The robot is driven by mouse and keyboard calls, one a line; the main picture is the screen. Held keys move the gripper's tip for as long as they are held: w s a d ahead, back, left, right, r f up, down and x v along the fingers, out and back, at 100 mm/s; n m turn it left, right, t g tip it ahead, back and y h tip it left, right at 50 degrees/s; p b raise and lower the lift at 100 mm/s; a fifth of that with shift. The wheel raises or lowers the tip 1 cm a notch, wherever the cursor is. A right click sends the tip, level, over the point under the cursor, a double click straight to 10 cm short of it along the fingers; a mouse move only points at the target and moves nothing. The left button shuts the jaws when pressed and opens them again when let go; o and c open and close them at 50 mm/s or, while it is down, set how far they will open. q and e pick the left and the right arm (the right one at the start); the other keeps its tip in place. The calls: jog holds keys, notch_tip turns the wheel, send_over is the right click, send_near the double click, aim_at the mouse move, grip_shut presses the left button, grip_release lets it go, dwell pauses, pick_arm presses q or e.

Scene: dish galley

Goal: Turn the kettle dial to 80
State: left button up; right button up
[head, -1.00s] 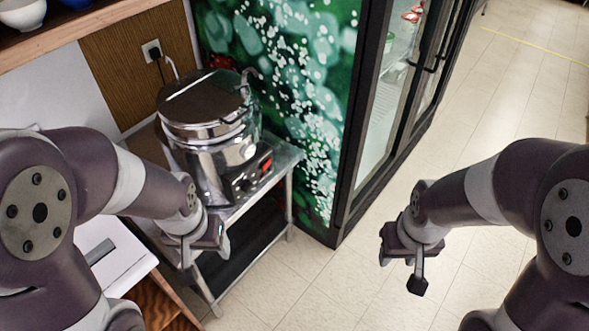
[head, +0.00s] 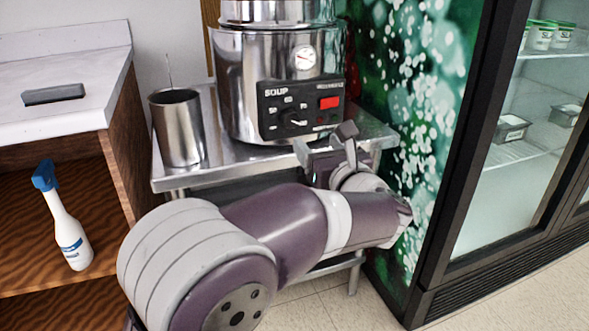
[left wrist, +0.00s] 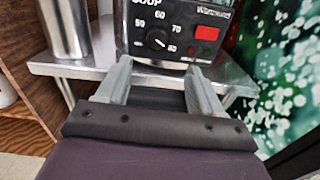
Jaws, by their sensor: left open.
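The steel soup kettle (head: 232,75) stands on a metal stand, with a black control panel (head: 270,100) on its front. The panel carries a round black dial (head: 290,118) among white numbers and a red switch. In the left wrist view the dial (left wrist: 157,39) has a white mark that appears to point to the lower right; the number there is too small to read surely. My left gripper (head: 326,141) is open and empty, in front of and just below the panel. In the left wrist view its fingers (left wrist: 158,66) straddle the line below the dial, apart from it.
A steel canister (head: 178,128) stands on the metal stand (head: 225,160), left of the kettle. A spray bottle (head: 68,225) is on the wooden shelf at left. A glass-door fridge (head: 480,170) stands at right.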

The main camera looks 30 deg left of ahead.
aim_at(292, 119)
pick_arm(q)
jog(key=b+x, duration=0.2)
jog(key=x, duration=1)
jog(key=shift+a+f, duration=0.15)
jog(key=shift+a, duration=0.3)
jog(key=c, duration=1)
pick_arm(e)
notch_tip(292, 119, down, 3)
jog(key=shift+r, duration=0.1)
